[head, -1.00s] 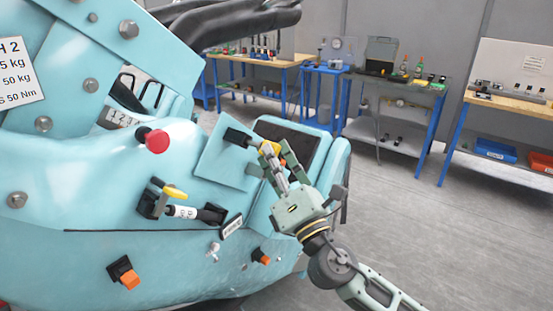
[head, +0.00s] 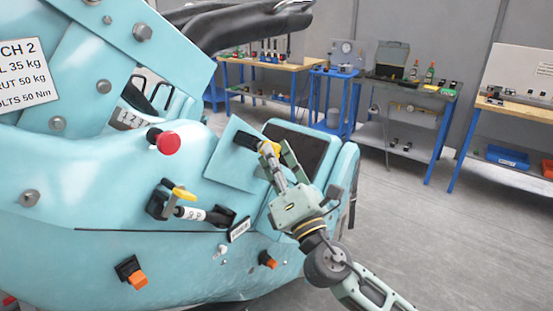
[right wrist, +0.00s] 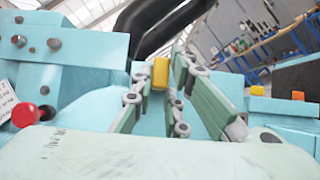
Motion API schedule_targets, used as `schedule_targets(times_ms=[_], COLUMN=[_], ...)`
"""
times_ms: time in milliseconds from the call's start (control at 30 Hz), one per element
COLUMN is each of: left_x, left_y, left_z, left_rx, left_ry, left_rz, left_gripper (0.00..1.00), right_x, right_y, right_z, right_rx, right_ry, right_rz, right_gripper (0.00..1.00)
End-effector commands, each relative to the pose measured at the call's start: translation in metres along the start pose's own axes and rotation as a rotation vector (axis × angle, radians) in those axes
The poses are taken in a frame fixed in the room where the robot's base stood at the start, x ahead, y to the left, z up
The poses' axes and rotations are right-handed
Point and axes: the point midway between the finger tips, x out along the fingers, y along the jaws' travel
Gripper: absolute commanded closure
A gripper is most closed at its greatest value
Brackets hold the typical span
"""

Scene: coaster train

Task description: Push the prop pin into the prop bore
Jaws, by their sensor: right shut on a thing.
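A yellow grip (head: 272,148), which looks like the prop pin's handle, sits beside a black block (head: 246,140) on the teal coaster car (head: 110,260). My right gripper (head: 276,152) reaches it from the lower right and is shut on it. In the right wrist view the yellow grip (right wrist: 160,73) shows between the two fingers near their tips. The fingers hide part of the pin, and I cannot make out the bore or how deep the pin sits. My left gripper is not in view.
Lower left on the car are another yellow handle (head: 183,193) in a black bracket, a red knob (head: 168,143) and an orange-tipped latch (head: 137,279). A dark seat pad (head: 296,145) lies just right of the gripper. Workbenches (head: 405,90) stand far behind, with clear floor between.

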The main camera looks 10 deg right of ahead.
Motion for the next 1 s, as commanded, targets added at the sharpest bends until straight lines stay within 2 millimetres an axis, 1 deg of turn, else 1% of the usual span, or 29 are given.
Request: schedule_targets(times_ms=[267, 300, 533, 867, 1000], left_x=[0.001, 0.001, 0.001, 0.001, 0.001], left_y=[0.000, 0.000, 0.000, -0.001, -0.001], left_z=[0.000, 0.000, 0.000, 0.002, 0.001], left_rx=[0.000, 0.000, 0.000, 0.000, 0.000], left_ry=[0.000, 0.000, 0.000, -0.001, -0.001], left_rz=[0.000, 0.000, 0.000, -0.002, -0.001], left_gripper=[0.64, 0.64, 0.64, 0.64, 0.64], right_x=[0.006, 0.006, 0.006, 0.004, -0.007], right_y=[0.000, 0.000, 0.000, 0.000, -0.001], right_z=[-0.004, -0.004, -0.004, -0.004, -0.005], right_rx=[0.000, 0.000, 0.000, 0.000, 0.001], right_ry=[0.000, 0.000, 0.000, 0.001, 0.002], right_rz=[0.001, 0.001, 0.000, -0.001, -0.002], right_gripper=[1.00, 0.86, 0.66, 0.65, 0.65])
